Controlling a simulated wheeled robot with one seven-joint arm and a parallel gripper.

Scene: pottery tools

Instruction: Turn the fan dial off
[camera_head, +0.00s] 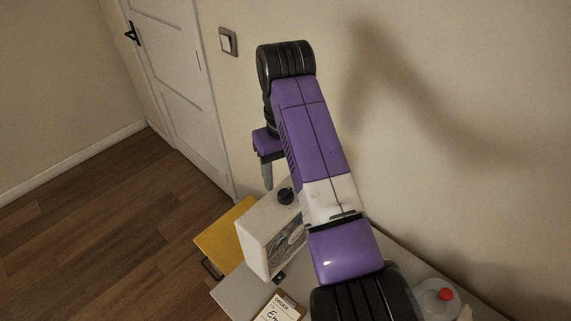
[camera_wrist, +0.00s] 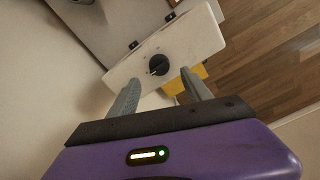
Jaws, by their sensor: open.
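The fan (camera_head: 264,233) is a white box on the table with a round opening in its front face, partly hidden behind my arm. Its black dial (camera_head: 285,196) sits on the top face. In the wrist view the white top (camera_wrist: 196,45) and the round black dial (camera_wrist: 158,65) show clearly, with a small light mark on the dial's lower left edge. My gripper (camera_head: 267,176) points down above the fan, a little left of the dial in the head view. In the wrist view my gripper (camera_wrist: 160,88) is open, its two grey fingers apart, with the dial beyond and between their tips.
A yellow object (camera_head: 228,232) with a dark handle is at the table's left. A clipboard (camera_head: 281,307) lies in front of the fan. A clear container with a red cap (camera_head: 445,294) stands at right. The wall is close behind the table.

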